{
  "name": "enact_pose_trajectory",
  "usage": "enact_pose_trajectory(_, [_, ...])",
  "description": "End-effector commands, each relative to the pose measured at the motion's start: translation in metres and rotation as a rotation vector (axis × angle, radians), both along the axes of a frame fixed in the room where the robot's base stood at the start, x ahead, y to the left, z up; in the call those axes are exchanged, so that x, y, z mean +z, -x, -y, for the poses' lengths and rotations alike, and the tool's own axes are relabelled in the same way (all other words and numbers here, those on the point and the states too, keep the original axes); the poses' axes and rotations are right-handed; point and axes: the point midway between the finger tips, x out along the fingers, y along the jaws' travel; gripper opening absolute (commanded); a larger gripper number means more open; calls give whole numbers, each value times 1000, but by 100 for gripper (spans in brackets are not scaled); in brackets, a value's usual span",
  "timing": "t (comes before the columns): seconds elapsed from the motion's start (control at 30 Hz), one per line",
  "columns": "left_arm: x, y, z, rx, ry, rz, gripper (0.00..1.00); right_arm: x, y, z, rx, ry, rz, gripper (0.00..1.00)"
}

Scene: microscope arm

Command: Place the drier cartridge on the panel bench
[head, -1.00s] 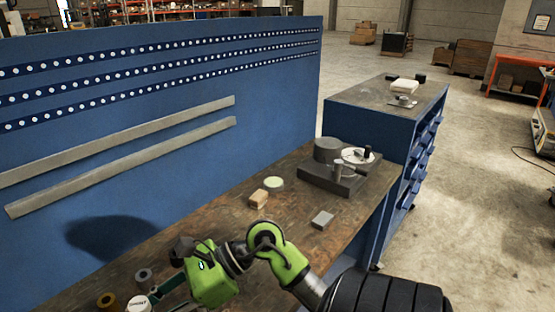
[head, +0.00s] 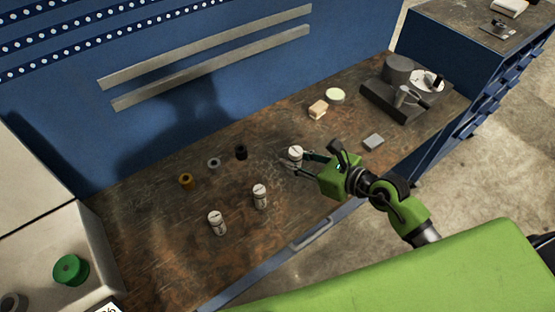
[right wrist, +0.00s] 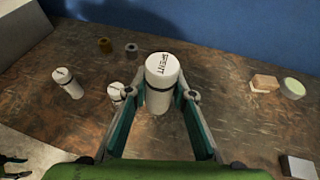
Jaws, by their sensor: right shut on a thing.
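My right gripper (head: 298,160) is shut on a white cylindrical cartridge (head: 295,152). In the right wrist view the cartridge (right wrist: 161,82) stands roughly upright between the two fingers, with a dark band and partly readable lettering on its top. It is over the middle of the panel bench (head: 150,255), which has a worn brown top; I cannot tell whether its base touches the top. Two similar white cartridges stand on the bench to its left, one nearer (head: 260,196) and one farther left (head: 217,223). A dark part at the lower left of the right wrist view may be my left gripper.
A brass ring (head: 186,181), a grey ring (head: 213,162) and a black piece (head: 241,152) lie behind the cartridges. A wooden block (head: 318,109), a pale round disc (head: 335,95), a grey block (head: 373,142) and a dark fixture (head: 385,92) are to the right. A blue panel rises behind.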

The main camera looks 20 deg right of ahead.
Motion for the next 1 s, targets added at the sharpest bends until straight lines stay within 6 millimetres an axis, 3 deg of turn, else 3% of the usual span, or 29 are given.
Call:
enact_pose_trajectory(0.03, [22, 2, 0, 0, 0, -2, 40, 10, 1, -2, -10, 3, -4, 1])
enact_pose_trajectory(0.23, [42, 3, 0, 0, -1, -4, 40, 6, 3, -10, -35, 2, 0, 1])
enact_pose_trajectory(0.43, [44, 2, -1, -1, -1, -3, 40, -2, -7, -5, -38, 2, 2, 1])
enact_pose_trajectory(0.73, [32, 0, -3, -2, -4, -1, 40, -30, -60, 25, -38, 5, 6, 1])
enact_pose_trajectory(0.83, [40, -2, -3, -1, -4, 2, 40, -27, -63, 19, -24, -7, 6, 1])
enact_pose_trajectory(1.0, [45, -4, -3, -1, -3, 4, 40, -32, -72, 28, -29, -3, 5, 1])
